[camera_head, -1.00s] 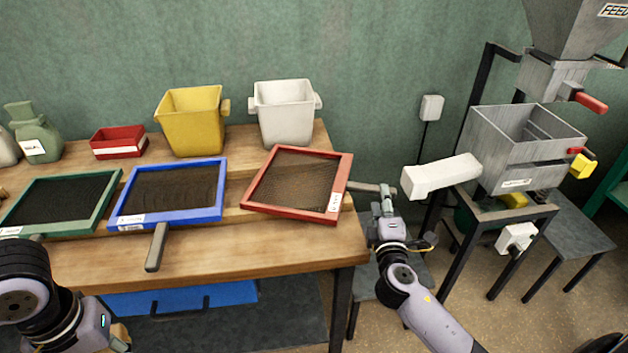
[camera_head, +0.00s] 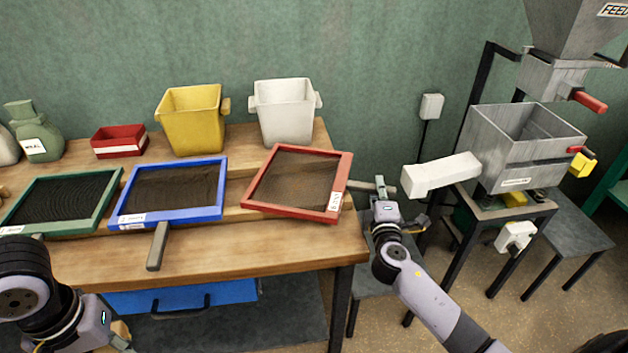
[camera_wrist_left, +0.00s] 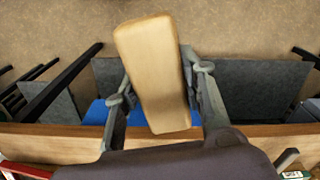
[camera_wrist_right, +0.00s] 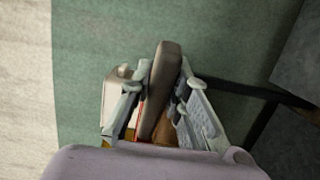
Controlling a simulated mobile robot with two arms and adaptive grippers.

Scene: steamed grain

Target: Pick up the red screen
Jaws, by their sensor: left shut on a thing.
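The red-framed screen (camera_head: 300,150) lies tilted on the right end of the wooden table, with dark mesh and a white label. Its grey handle (camera_head: 365,186) sticks out to the right, past the table. My right gripper (camera_head: 383,195) is at this handle. In the right wrist view the handle (camera_wrist_right: 163,85) stands between the two fingers of my right gripper (camera_wrist_right: 157,95), which look apart, with a gap on the left side. My left gripper (camera_wrist_left: 162,95) is shut on a pale wooden block (camera_wrist_left: 155,70), low at the left in the head view.
A blue screen (camera_head: 222,190) and a green screen (camera_head: 110,195) lie left of the red one. A yellow bin (camera_head: 190,120), a white bin (camera_head: 285,112) and a red tray (camera_head: 118,145) stand behind. A white block-like part (camera_head: 440,175) and a grey machine (camera_head: 510,150) are at right.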

